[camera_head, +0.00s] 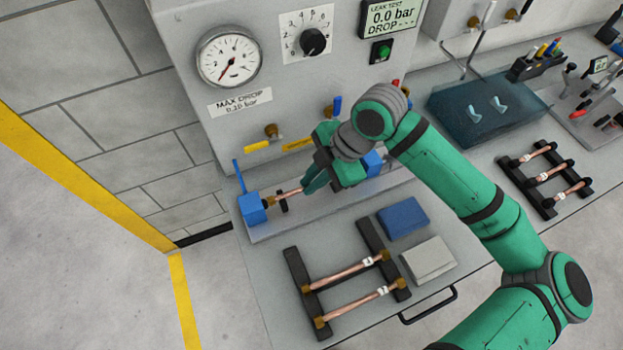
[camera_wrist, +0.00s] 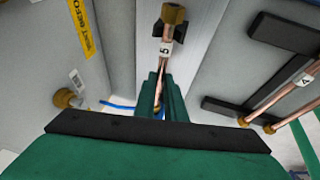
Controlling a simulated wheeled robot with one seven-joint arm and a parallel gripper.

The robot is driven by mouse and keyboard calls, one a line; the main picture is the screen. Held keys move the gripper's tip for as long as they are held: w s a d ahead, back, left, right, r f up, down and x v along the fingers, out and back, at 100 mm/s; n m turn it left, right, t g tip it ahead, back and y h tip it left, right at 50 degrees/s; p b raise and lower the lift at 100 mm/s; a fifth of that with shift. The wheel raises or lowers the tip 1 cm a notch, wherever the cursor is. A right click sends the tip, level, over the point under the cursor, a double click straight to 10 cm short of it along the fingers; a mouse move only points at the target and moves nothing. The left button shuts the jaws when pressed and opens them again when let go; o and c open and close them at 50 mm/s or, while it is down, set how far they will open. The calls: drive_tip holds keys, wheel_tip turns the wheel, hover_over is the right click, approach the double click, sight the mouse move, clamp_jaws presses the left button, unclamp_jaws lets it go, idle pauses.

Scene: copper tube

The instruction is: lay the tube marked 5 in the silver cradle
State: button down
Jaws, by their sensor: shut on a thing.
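The tube marked 5 (camera_wrist: 165,50) is copper with a brass end and a white label. My gripper (camera_wrist: 158,100) is shut on it. In the head view my gripper (camera_head: 314,181) is low over a long silver-grey bed (camera_head: 290,223) at the panel's foot, which I take as the silver cradle. The tube's left part (camera_head: 291,193) points to a blue end block (camera_head: 252,209), beside a small black support (camera_head: 283,206). Whether it rests on the support or touches the block I cannot tell. My gripper hides the tube's far part.
A black rack (camera_head: 295,270) with two copper tubes stands in front; one tube is marked 4 in the wrist view (camera_wrist: 297,87). A blue pad (camera_head: 403,217) and a grey pad (camera_head: 428,260) lie beside it. The gauge panel (camera_head: 280,105) rises close behind. Another tube rack (camera_head: 525,190) is at right.

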drive_tip(key=shift+f, duration=0.2)
drive_tip(key=c, duration=1.7)
unclamp_jaws()
drive_tip(key=shift+c, duration=0.2)
drive_tip(key=shift+r, duration=0.1)
drive_tip(key=v, duration=1)
drive_tip(key=shift+d+r, duration=0.2)
drive_tip(key=shift+r, duration=0.05)
